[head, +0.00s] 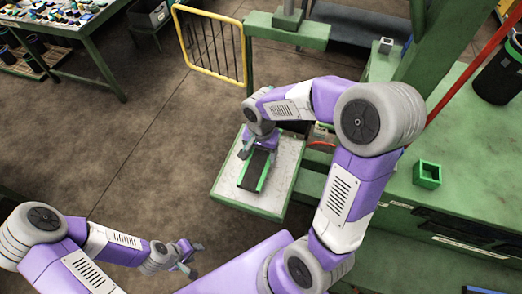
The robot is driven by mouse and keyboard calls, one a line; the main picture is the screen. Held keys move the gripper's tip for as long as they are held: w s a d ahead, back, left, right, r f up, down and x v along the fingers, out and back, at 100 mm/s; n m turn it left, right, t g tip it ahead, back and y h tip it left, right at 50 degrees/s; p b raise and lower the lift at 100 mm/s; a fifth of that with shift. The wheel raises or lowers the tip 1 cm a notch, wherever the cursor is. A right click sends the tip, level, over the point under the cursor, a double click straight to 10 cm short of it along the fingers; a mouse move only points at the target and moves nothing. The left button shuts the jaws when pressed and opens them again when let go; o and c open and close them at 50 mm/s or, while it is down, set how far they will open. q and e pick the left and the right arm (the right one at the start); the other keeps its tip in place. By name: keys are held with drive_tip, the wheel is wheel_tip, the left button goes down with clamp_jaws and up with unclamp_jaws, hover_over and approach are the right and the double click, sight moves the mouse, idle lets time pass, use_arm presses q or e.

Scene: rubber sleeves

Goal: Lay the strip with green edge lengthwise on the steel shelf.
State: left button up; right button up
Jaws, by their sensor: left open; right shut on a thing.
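The black strip with green edge (256,172) is at the left middle of the steel shelf (283,180), a pale plate with a green rim. Its long side runs roughly along the shelf's long side. My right gripper (259,149) is shut on the strip's far end, reaching down from above and hiding that end. I cannot tell whether the strip rests on the plate or is just above it. My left gripper (190,260) is open and empty, low over the floor, left of and nearer than the shelf.
A green machine table (455,190) with a small green square box (427,174) stands at the right. A yellow rail guard (212,45) stands behind the shelf. A cluttered table (60,25) is at the far left. The floor (130,140) between is clear.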

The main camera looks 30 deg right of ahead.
sight(261, 165)
drive_tip(key=shift+f, duration=0.15)
drive_tip(key=shift+f+b, duration=2.1)
drive_tip(key=shift+f, duration=0.05)
drive_tip(key=o, duration=1.1)
wheel_tip(261, 165, up, 8)
drive_tip(key=p, duration=0.1)
drive_tip(key=shift+f, duration=0.2)
drive_tip(key=shift+s, duration=0.1)
